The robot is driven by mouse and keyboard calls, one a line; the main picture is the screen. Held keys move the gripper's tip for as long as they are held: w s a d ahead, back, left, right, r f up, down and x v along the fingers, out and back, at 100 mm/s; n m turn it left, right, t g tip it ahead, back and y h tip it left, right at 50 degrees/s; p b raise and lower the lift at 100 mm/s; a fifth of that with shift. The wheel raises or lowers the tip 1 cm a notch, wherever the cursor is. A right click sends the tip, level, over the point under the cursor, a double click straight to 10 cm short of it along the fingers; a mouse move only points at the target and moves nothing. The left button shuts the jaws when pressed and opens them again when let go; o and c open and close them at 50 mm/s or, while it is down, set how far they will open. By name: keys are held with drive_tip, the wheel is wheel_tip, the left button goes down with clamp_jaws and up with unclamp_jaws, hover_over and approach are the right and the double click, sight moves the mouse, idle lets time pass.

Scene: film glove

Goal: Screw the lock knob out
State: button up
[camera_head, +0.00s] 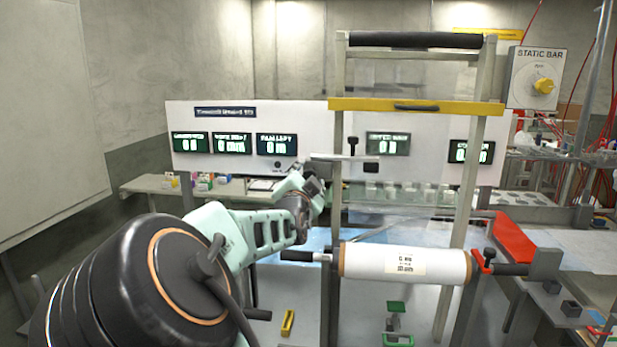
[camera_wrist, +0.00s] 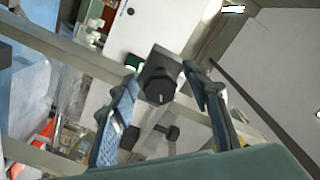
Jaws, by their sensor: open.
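My gripper (camera_head: 318,188) is at the left post of the metal frame in the head view, just below a bracket. In the wrist view my gripper (camera_wrist: 161,72) is open, with one finger on each side of a dark knob-like part (camera_wrist: 160,84). I take this part for the lock knob, but cannot tell whether the fingers touch it. A black T-shaped handle (camera_wrist: 168,131) shows below it. In the head view a black T-handle (camera_head: 352,143) stands upright on the bracket (camera_head: 338,158). The arm partly hides the area at my fingertips.
A white film roll (camera_head: 405,263) hangs across the frame below my gripper, with a red clamp (camera_head: 480,262) at its right end. A yellow crossbar (camera_head: 416,105) spans the frame above. A white display panel (camera_head: 330,129) stands behind. A side bench (camera_head: 580,250) is on the right.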

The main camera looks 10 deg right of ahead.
drive_tip(key=c, duration=1.2)
drive_tip(key=shift+n, duration=0.3)
drive_tip(key=n, duration=1.1)
drive_tip(key=shift+d, duration=0.1)
drive_tip(key=shift+n, duration=0.3)
